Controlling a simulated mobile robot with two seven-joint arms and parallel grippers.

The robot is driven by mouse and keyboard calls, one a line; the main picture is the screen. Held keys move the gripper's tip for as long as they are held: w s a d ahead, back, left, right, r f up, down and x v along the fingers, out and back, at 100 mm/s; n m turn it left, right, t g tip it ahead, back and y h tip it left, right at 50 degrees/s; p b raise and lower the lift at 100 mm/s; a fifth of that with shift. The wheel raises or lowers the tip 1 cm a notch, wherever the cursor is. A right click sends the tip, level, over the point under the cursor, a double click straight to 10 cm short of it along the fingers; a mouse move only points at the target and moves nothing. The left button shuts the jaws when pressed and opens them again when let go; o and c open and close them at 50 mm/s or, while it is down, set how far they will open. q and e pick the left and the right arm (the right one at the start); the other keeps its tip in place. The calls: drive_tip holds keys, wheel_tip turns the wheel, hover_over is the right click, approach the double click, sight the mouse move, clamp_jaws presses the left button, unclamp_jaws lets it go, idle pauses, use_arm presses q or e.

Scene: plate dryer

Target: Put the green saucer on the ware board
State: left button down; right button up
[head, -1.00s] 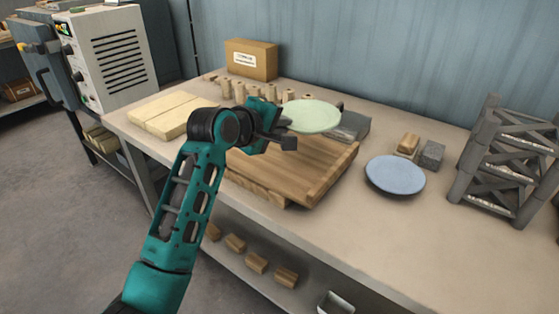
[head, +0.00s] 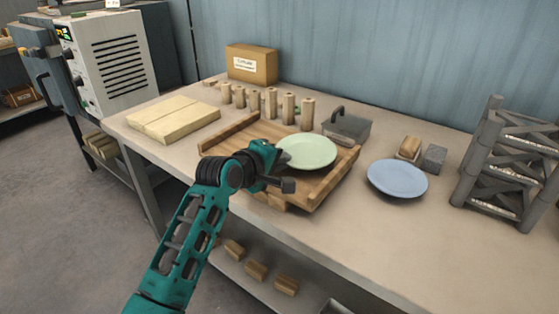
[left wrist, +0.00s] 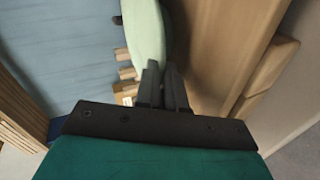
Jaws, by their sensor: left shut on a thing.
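The green saucer (head: 307,151) is pale green and round. In the head view it appears over the wooden ware board (head: 330,184), a tray-like board with raised side rails. My left gripper (head: 282,160) is shut on the saucer's left edge. In the left wrist view the two dark fingers (left wrist: 162,88) meet at the edge of the saucer (left wrist: 146,35), with the board (left wrist: 205,45) close beside it. I cannot tell whether the saucer touches the board. My right gripper is in neither view.
A blue plate (head: 397,179) lies right of the board, near a grey rack (head: 508,165). A grey handled block (head: 347,128) and several wooden pegs (head: 271,103) stand behind the board. Pale slabs (head: 174,120) lie to the left. The table's front right is clear.

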use_arm(q)
drive_tip(key=c, duration=1.4)
unclamp_jaws()
drive_tip(key=shift+c, duration=0.2)
drive_tip(key=shift+s+a+r, duration=0.25)
drive_tip(key=shift+s, duration=0.05)
drive_tip(key=p+v, duration=0.2)
drive_tip(key=v, duration=0.9)
drive_tip(key=s+a+f+m+y, duration=0.2)
drive_tip(key=s+a+f, duration=0.15)
drive_tip(key=f, duration=0.35)
drive_tip(key=s+a+f+m+y, duration=0.15)
drive_tip(key=s+f, duration=0.25)
drive_tip(key=f, duration=0.4)
drive_tip(key=s+a+f+m, duration=0.3)
drive_tip(key=s+f+m, duration=0.1)
drive_tip(key=s, duration=0.2)
drive_tip(key=s+a+f+m+y, duration=0.1)
drive_tip(key=s+a+f+m, duration=0.1)
drive_tip(key=s+f+m, duration=0.2)
drive_tip(key=s+f, duration=0.1)
drive_tip(key=s, duration=0.2)
drive_tip(key=shift+s+a+f, duration=0.2)
drive_tip(key=shift+a+f, duration=0.05)
drive_tip(key=shift+a, duration=0.15)
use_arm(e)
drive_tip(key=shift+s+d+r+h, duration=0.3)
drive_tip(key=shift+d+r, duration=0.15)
use_arm(q)
drive_tip(key=shift+y, duration=0.25)
